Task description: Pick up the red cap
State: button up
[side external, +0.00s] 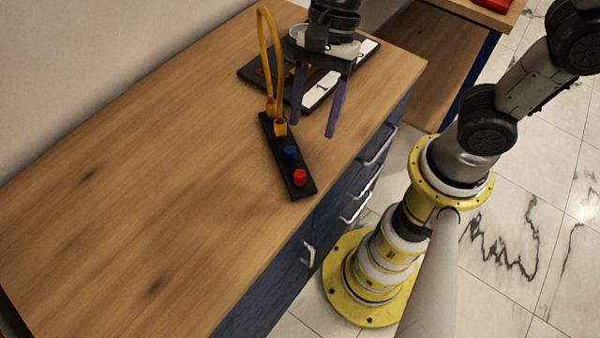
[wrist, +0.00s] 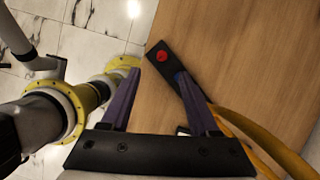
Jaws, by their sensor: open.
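The red cap (side external: 300,177) sits at the near end of a narrow black strip (side external: 305,192) on the wooden bench. The cap also shows in the wrist view (wrist: 162,56), beyond my fingertips. A blue cap (side external: 290,152) stands on the strip behind the red one. My gripper (side external: 315,128) is open and empty, with two purple fingers pointing down. It is above the bench, up and to the right of the red cap in the side view, and apart from it. In the wrist view my gripper (wrist: 158,72) has the strip partly hidden behind its right finger.
A yellow cable (side external: 263,50) arches up from a yellow plug (side external: 281,128) on the strip, close to my gripper's left. A black board with white labelled plates (side external: 322,90) lies behind my gripper. The bench's left part (side external: 130,190) is clear.

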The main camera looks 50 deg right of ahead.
send_over(300, 173)
jog(key=d, duration=0.2)
notch_tip(300, 173, down, 5)
jog(key=shift+d+r, duration=0.1)
jog(key=shift+w+d+x, duration=0.1)
jog(key=shift+x, duration=1.3)
jog(key=shift+w+d+x, duration=0.1)
jog(key=shift+w+x, duration=0.05)
jog(key=shift+x, duration=1.25)
grip_shut()
